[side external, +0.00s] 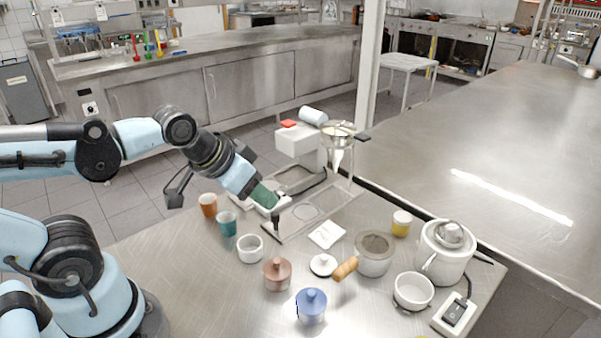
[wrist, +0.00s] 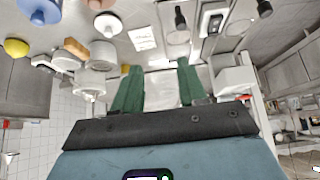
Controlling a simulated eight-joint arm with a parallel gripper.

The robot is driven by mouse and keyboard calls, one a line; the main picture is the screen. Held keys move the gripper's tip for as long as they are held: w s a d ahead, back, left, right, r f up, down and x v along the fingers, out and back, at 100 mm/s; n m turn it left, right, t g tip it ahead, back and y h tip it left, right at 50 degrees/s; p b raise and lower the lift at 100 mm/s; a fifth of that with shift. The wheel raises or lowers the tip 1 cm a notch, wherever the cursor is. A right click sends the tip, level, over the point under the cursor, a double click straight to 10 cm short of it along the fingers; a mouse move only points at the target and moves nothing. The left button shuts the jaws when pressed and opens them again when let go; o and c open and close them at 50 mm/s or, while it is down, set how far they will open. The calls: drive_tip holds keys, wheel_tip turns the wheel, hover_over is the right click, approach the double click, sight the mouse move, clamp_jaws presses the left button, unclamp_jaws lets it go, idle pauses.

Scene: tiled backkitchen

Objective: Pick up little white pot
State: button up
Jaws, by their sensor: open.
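A small open white pot (side external: 250,248) stands upright on the steel table in the side external view, left of centre, between a teal cup and a lidded pinkish-brown pot. A white lid (side external: 323,264) lies to its right. My gripper (side external: 268,199) is open and tilted downward, above and slightly right of the white pot, beside the mixer-like machine. In the wrist view the green fingers (wrist: 154,68) stand apart with nothing held between them. I cannot make out the small white pot for certain in the wrist view.
The machine (side external: 300,140) stands close behind my gripper. The teal cup (side external: 227,223), orange cup (side external: 208,205), pinkish-brown pot (side external: 277,273) and blue pot (side external: 311,305) stand nearby. A grey pot (side external: 375,255) and white bowl (side external: 413,290) are to the right. The table's front left is clear.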

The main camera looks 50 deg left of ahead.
drive_tip(key=o, duration=0.8)
drive_tip(key=shift+c, duration=0.2)
drive_tip(key=n+g, duration=0.5)
drive_tip(key=g, duration=0.2)
hover_over(249, 236)
drive_tip(key=s+d, duration=0.2)
drive_tip(key=shift+w+f, duration=0.15)
drive_tip(key=shift+f, duration=4.1)
drive_tip(key=shift+w+f+m, duration=0.15)
drive_tip(key=shift+w+f, duration=0.05)
drive_tip(key=shift+f, duration=0.6)
drive_tip(key=shift+w+f+m, duration=0.15)
drive_tip(key=shift+f, duration=1.65)
